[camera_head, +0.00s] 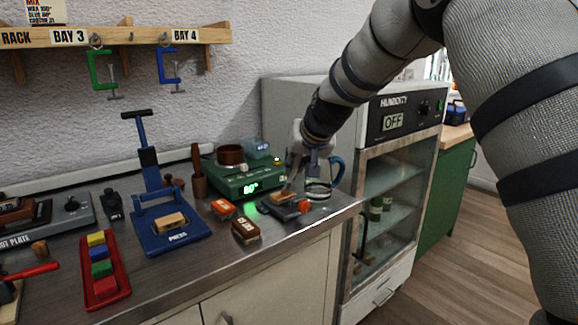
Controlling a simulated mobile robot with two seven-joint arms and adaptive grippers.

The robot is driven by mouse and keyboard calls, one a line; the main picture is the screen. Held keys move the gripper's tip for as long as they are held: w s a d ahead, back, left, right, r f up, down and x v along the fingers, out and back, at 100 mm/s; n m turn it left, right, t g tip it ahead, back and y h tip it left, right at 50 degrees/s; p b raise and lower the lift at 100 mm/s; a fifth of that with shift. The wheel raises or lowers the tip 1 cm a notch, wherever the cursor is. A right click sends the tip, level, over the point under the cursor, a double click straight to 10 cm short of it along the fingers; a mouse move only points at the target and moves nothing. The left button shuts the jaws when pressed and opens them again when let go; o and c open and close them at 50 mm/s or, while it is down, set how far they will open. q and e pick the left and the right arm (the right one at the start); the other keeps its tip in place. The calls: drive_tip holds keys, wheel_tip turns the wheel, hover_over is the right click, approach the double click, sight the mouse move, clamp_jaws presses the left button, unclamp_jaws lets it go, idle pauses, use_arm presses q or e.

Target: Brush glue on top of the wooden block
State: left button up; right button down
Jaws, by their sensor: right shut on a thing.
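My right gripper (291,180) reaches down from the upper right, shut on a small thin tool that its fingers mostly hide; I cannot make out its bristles. Directly below it, a brown wooden block (284,197) rests on a dark holder (287,211) near the counter's front right corner. I cannot tell whether the tool touches the block. Another tan wooden block (170,221) lies on the blue press (192,239) to the left. My left gripper is not in view.
A brown-topped block (245,230) and a small orange box (223,209) lie to the left. The humidity cabinet (345,115) borders the counter.

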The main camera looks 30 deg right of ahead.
drive_tip(key=shift+w+d, duration=0.1)
drive_tip(key=shift+d, duration=1.15)
drive_tip(key=a, duration=0.4)
drive_tip(key=shift+s+a+r, duration=0.1)
drive_tip(key=shift+s+a, duration=0.1)
drive_tip(key=shift+a, duration=0.15)
drive_tip(key=shift+w+f+b, duration=0.2)
drive_tip(key=shift+w+b, duration=0.1)
drive_tip(key=shift+w, duration=0.6)
